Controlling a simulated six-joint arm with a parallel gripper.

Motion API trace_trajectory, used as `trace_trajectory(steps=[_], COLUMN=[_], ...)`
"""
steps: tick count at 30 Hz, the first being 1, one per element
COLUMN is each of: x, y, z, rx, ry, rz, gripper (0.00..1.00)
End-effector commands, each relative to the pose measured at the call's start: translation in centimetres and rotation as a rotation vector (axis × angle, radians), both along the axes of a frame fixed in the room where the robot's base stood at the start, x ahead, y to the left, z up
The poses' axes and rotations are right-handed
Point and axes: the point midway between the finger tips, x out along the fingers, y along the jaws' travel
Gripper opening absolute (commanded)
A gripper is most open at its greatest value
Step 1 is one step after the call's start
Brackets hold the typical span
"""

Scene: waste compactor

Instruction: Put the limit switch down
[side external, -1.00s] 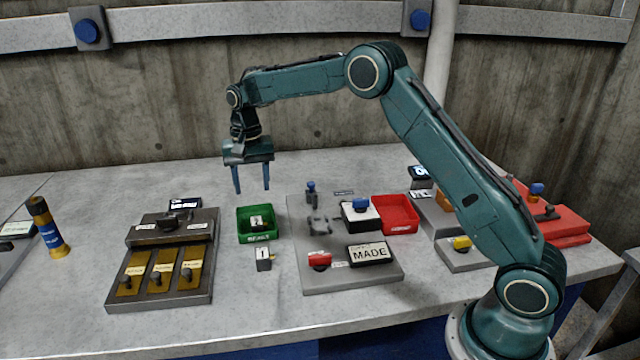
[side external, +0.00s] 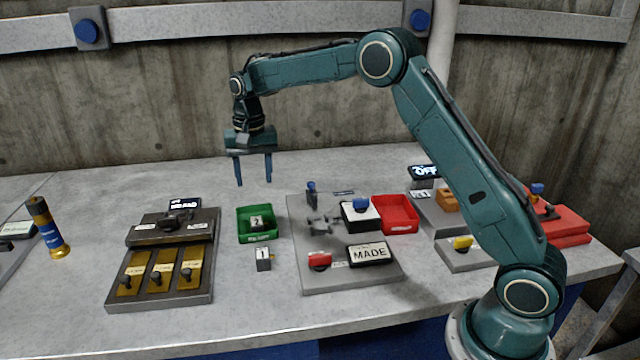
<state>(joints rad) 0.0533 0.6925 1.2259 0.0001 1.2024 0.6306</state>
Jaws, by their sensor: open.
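My gripper (side external: 254,184) is open and empty, its two blue fingers pointing down in the air above the back of the green bin. A small dark block labelled 2 (side external: 257,223) lies inside the green bin (side external: 243,237). A similar block labelled 1 (side external: 263,260) stands on the table just in front of the bin. I cannot tell from the picture which of these blocks is the limit switch. My fingers touch neither block.
A grey plate (side external: 330,283) right of the bin carries a red knob (side external: 319,261), a MADE sign (side external: 369,254) and a blue-topped box (side external: 360,214). A panel with brass levers (side external: 160,272) sits left.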

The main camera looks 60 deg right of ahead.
Motion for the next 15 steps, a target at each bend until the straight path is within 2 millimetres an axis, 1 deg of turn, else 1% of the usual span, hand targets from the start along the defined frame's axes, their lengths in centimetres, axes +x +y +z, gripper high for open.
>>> trace_trajectory(steps=[1, 5, 8, 12, 15], x=[-0.6, -2.5, -4.3, -7.3, -9.4], y=[0.1, 0.4, 0.6, 1.0, 1.2], z=[1.1, 3.6, 5.7, 8.2, 9.8], rx=[0.0, -0.004, -0.008, -0.015, -0.021], ry=[-0.013, -0.043, -0.069, -0.106, -0.133], rz=[0.014, 0.056, 0.094, 0.149, 0.189], gripper=[0.51, 0.51, 0.51, 0.51, 0.51])
